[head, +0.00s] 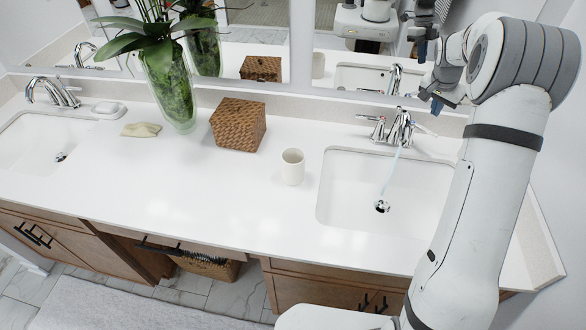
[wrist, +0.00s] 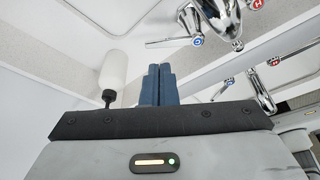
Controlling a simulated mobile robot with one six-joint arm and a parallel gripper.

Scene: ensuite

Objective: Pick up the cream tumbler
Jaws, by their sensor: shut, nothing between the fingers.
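The cream tumbler (head: 292,167) stands upright on the white counter in the head view, just left of the right sink and to the right of the woven box. Its open top faces up and nothing touches it. I cannot make it out in the wrist view. My gripper (head: 437,104) is up near the mirror, above and behind the right faucet, well to the right of the tumbler and apart from it. In the wrist view its blue fingers (wrist: 157,84) are together with nothing between them.
The right faucet (head: 401,128) runs a thin stream into the right sink (head: 335,200). A woven box (head: 238,125) and a plant in a glass vase (head: 170,90) stand left of the tumbler. A white bottle with a dark nozzle (wrist: 113,70) shows in the wrist view. Counter in front is clear.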

